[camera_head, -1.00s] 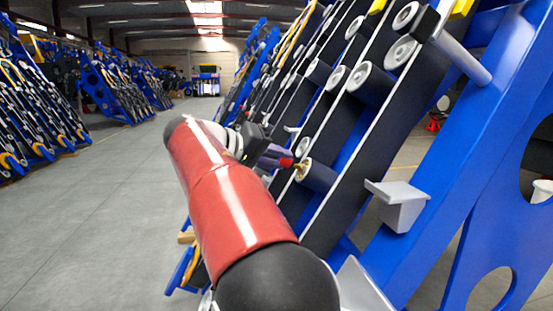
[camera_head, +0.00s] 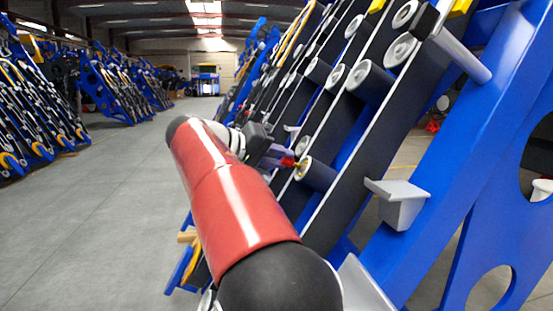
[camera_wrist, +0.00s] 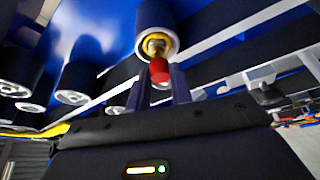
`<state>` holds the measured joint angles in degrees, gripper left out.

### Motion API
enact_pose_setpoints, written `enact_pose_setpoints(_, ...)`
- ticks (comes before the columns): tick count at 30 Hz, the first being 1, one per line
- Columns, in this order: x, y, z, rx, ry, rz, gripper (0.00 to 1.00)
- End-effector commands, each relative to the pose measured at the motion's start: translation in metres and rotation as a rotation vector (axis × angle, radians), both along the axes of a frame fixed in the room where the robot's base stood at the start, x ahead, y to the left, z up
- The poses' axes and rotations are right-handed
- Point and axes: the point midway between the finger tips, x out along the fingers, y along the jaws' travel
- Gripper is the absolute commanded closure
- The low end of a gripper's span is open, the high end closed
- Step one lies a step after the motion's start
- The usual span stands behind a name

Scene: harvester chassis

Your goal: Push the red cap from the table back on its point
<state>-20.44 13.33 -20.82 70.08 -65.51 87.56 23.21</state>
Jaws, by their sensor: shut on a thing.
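The red cap (camera_wrist: 159,71) is between the fingertips of my gripper (camera_wrist: 160,90), which is shut on it. In the wrist view the cap is directly in front of a brass fitting (camera_wrist: 155,46) at the centre of a black roller end with a pale ring (camera_wrist: 174,38). Cap and fitting overlap in this view; I cannot tell whether they touch or how far the cap sits on. In the head view the red cap (camera_head: 287,162) shows small at my fingertips, just left of the brass fitting (camera_head: 301,169).
Blue chassis plates (camera_head: 430,170) with black bars and rollers (camera_head: 371,82) stand close around my gripper. A grey bracket (camera_head: 402,203) sticks out at the right. More chassis parts (camera_head: 35,110) stand along the left, with open grey floor (camera_head: 100,220) between.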

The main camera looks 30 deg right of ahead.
Motion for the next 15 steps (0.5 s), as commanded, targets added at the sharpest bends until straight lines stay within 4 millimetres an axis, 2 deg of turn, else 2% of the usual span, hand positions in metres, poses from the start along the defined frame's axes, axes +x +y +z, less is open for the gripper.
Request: enact_pose_setpoints(15, -0.0033, -0.0114, -0.0075, 0.000, 0.000, 0.000, 0.99)
